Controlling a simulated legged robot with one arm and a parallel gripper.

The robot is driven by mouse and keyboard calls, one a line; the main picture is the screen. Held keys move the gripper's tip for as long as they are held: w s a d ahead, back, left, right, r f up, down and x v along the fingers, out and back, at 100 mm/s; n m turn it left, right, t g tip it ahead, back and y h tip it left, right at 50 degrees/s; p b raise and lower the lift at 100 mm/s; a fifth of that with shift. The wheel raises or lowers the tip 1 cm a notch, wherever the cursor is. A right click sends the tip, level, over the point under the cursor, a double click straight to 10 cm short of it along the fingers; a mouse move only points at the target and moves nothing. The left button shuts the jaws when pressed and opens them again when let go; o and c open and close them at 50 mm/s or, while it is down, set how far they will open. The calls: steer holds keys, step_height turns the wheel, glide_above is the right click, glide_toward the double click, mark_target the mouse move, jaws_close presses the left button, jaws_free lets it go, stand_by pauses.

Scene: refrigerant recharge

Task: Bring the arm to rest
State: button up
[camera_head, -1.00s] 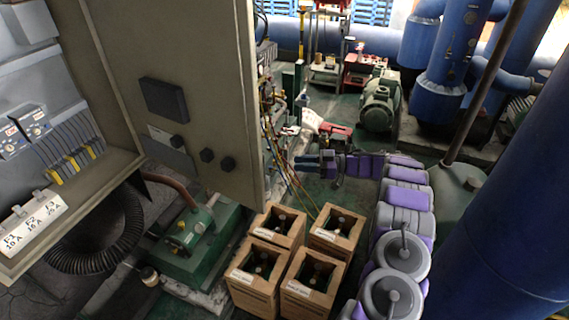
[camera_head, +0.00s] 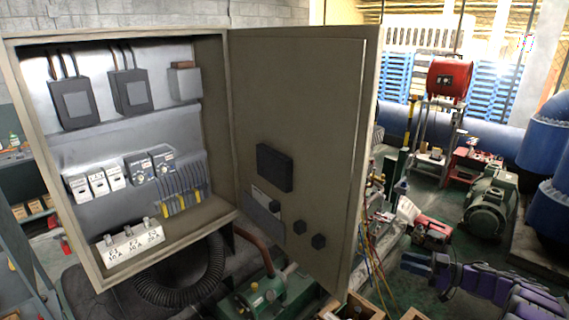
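My arm (camera_head: 490,283) is grey and purple. It reaches in from the lower right corner and points left, with its nearer part cut off by the frame edge. My gripper (camera_head: 416,264) is at its left end, with bluish fingers pointing left, to the right of the open cabinet door. The fingers look close together, but they are too small to tell whether they are open or shut. I see nothing clearly held in them.
An electrical cabinet (camera_head: 218,112) stands open at left, its door (camera_head: 300,130) swung out. Hoses and gauges (camera_head: 372,215) are just right of the door. A red machine (camera_head: 432,232), a green motor (camera_head: 490,207) and blue pipes (camera_head: 552,145) stand behind my arm. Box tops (camera_head: 350,308) show below.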

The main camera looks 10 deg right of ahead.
steer(key=w+a+r+m+t+h+b, duration=0.2)
steer(key=w+r+m+t+h+b, duration=0.5)
steer(key=w+r+h, duration=1)
steer(key=s+a+f+m+g+b, duration=0.1)
steer(key=s+a+f+g, duration=0.5)
steer(key=s+a, duration=0.5)
steer(key=s+a+f+m+g+y+b, duration=0.1)
steer(key=s+a+f+g, duration=0.5)
steer(key=s, duration=2)
steer(key=s+a+f+m+g+y+b, duration=0.1)
steer(key=s+a+f+g, duration=0.5)
steer(key=s+a, duration=1)
steer(key=shift+s+a+f+m+g+b, duration=0.4)
steer(key=shift+s+g+b, duration=0.25)
steer(key=shift+s, duration=0.6)
